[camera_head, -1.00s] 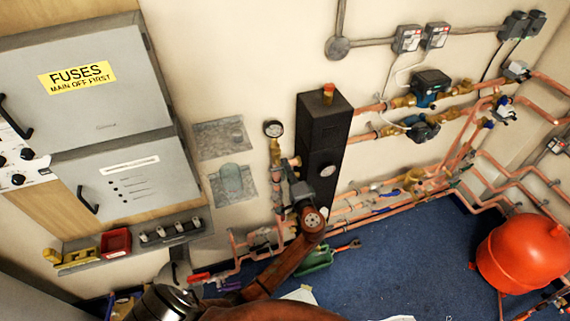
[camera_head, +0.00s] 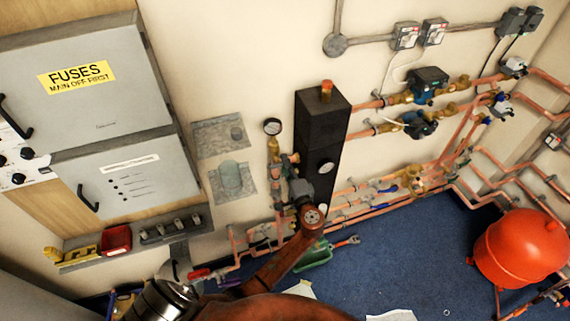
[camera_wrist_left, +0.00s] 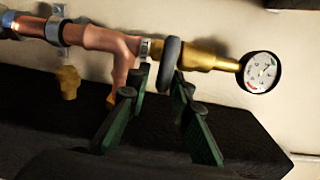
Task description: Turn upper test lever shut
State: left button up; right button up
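The upper test lever shows in the left wrist view as a dark grey, rounded handle (camera_wrist_left: 171,66) on a brass valve body (camera_wrist_left: 205,55), between copper pipe and a round gauge (camera_wrist_left: 262,72). My left gripper (camera_wrist_left: 163,86) is open, with one dark green finger on each side of the handle. Whether either finger touches it cannot be told. In the head view my left gripper (camera_head: 291,165) is at the pipework below the gauge (camera_head: 272,126), beside the black vertical box; it hides much of the valve. My right gripper is not in view.
The tall black box (camera_head: 322,130) stands close to the right of my gripper. Copper pipes (camera_head: 350,206) run along the wall to the right. Grey fuse cabinets (camera_head: 125,185) hang at left. A red tank (camera_head: 520,250) stands on the blue floor at right.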

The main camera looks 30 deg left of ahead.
pick_arm(q)
jog(key=shift+o, duration=0.5)
jog(key=shift+r, duration=0.1)
jog(key=v, duration=1.2)
